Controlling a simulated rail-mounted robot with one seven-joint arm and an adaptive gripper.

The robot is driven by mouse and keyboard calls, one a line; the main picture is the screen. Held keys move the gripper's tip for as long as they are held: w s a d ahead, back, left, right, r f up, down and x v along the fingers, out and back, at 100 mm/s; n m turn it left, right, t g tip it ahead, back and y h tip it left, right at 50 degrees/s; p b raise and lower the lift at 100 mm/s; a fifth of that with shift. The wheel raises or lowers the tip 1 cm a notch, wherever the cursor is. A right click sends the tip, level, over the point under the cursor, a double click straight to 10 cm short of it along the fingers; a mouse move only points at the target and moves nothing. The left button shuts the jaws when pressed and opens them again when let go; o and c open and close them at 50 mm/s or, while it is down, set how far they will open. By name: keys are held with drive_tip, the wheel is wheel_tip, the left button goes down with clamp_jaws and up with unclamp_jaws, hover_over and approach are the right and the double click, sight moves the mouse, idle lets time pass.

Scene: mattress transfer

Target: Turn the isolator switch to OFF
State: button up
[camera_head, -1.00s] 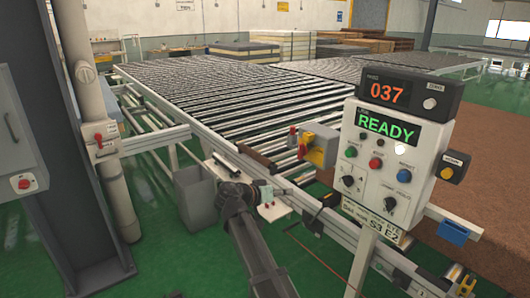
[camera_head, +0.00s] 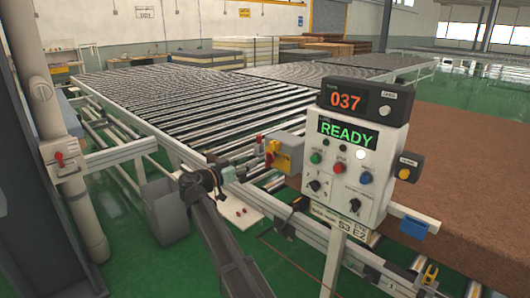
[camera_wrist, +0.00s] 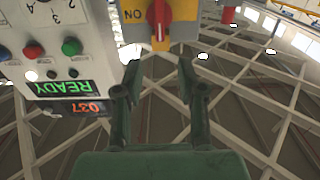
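The isolator switch (camera_head: 284,152) is a yellow-fronted grey box with a red knob, beside the roller conveyor and left of the control panel. In the wrist view its yellow plate (camera_wrist: 183,12) shows upside down at the top edge, partly cut off. The red rotary knob (camera_wrist: 158,18) stands vertical in that picture, with the ON label to its left. An OFF label is not visible. My gripper (camera_wrist: 158,78) is open and empty, its two fingers apart and short of the knob. In the head view my gripper (camera_head: 236,171) is just left of the switch.
The control panel (camera_head: 350,165) reads 037 and READY and stands close on the right; it also shows in the wrist view (camera_wrist: 60,50). A grey bin (camera_head: 165,212) stands left of my arm. The roller conveyor (camera_head: 190,100) lies behind. Another red switch (camera_head: 60,160) is far left.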

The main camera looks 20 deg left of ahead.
sight(266, 154)
drive_tip(key=p+x, duration=0.2)
drive_tip(key=x, duration=0.7)
drive_tip(key=shift+w+d+p, duration=0.1)
drive_tip(key=shift+p, duration=0.2)
clamp_jaws()
